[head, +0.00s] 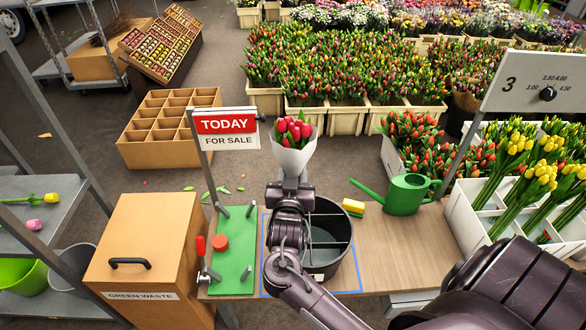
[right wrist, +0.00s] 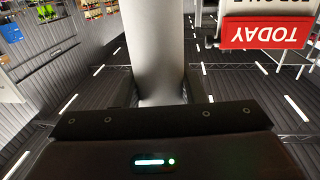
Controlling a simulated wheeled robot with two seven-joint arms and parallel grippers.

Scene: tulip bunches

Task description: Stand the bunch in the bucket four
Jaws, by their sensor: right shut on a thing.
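A bunch of red-pink tulips (head: 293,132) in a white paper wrap (head: 293,160) stands upright in my right gripper (head: 290,184). The gripper is shut on the wrap; its pale wrap (right wrist: 155,45) also rises between the fingers in the right wrist view. My gripper and arm hide the lower end of the bunch. A black bucket (head: 334,249) with an inner divider stands on the bench, inside a blue outline. My arm covers its left part, and the bunch appears at its far-left side. I cannot tell whether the stems are inside. No number four shows on it.
A TODAY sign (head: 225,125) stands close left of the bunch. A sign marked 3 (head: 535,82) stands at right.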

